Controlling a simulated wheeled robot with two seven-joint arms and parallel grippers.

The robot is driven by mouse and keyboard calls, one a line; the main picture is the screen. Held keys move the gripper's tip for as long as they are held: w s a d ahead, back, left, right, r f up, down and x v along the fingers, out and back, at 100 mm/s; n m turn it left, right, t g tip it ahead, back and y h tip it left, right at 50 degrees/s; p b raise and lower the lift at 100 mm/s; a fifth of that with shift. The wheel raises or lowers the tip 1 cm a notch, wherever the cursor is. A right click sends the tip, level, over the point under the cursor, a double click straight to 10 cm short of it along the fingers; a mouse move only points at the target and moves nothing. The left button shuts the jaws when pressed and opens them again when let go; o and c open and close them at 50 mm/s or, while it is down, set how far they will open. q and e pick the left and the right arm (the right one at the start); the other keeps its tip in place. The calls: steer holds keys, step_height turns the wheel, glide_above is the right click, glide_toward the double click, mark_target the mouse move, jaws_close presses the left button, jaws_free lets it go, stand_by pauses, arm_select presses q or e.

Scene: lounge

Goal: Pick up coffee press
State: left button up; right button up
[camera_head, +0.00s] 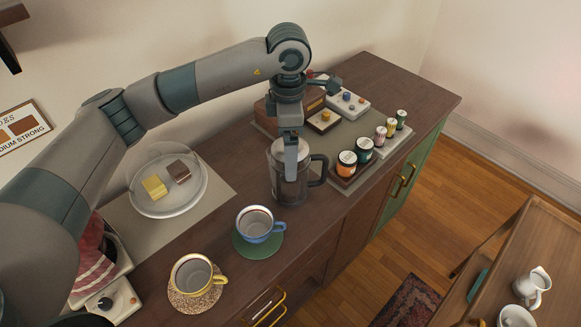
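The coffee press (285,184) is a clear glass cylinder with a dark frame, a dark handle on its right and a light lid. It stands upright on the brown cabinet top, near the front edge. My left gripper (291,160) points down from above the press. One finger shows in front of the lid and upper glass; the other finger is hidden. I cannot tell whether the fingers touch the press or grip it. My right gripper is out of view.
A blue cup (258,226) on a green coaster and a yellow cup (193,277) stand in front. A glass-domed plate (176,207) with cakes is to the left. A rack of small jars (347,171) stands close right of the handle. A wooden table (527,240) is at lower right.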

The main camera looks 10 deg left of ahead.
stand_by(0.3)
arm_select(q)
steer(key=f+p, duration=0.1)
steer(key=f, duration=0.1)
steer(key=f+p, duration=0.2)
steer(key=f, duration=0.1)
steer(key=shift+s+d+f, duration=0.1)
steer(key=shift+d+f, duration=0.05)
steer(key=shift+d, duration=0.05)
stand_by(0.4)
steer(key=c, duration=1.6)
steer(key=shift+c, duration=0.2)
